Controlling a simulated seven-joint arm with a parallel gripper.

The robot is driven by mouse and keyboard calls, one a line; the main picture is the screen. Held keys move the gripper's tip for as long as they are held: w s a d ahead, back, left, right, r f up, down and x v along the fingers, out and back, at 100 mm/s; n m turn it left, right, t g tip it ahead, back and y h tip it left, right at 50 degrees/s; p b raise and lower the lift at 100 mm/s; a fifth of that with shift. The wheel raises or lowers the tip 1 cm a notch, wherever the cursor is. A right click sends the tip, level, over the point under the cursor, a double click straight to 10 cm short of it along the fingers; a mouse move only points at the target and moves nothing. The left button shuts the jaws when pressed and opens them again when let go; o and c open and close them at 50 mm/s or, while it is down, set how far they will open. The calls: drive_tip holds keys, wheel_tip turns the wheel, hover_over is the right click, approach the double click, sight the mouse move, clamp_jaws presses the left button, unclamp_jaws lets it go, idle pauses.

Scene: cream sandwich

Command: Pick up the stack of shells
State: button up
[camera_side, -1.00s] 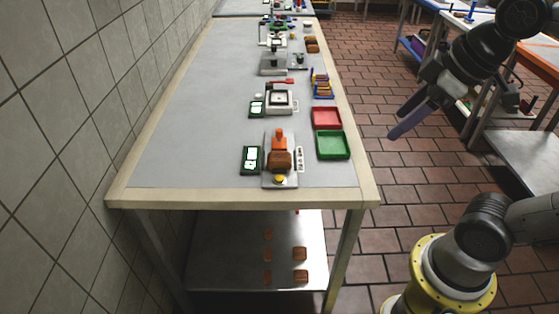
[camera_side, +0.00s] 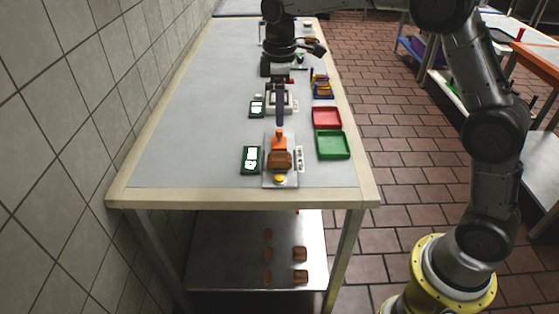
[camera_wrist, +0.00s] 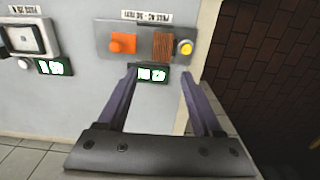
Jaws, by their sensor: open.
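The stack of shells (camera_side: 279,160) is a brown, ridged block on a grey plate (camera_side: 268,182) near the table's front end. In the wrist view the brown stack (camera_wrist: 162,46) shows fine stripes and lies between an orange block (camera_wrist: 123,43) and a yellow button (camera_wrist: 185,47). My gripper (camera_side: 280,122) hangs over the table, fingers down, behind the stack in the side view. In the wrist view my gripper (camera_wrist: 159,72) is open and empty, its two purple fingers spread wide. The stack is apart from the fingers, ahead of their tips.
A display box (camera_side: 251,160) stands left of the plate. A green tray (camera_side: 347,157) and a red tray (camera_side: 339,126) are on its right. A second device (camera_side: 279,101) stands farther back. Brown pieces (camera_side: 300,254) lie on the lower shelf. The table's left side is clear.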

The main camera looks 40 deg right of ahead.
sight(280, 156)
wheel_tip(280, 156, down, 14)
drive_tip(key=shift+s+a+r, duration=0.1)
drive_tip(key=shift+s+a, duration=0.05)
idle(0.5)
clamp_jaws()
idle(0.3)
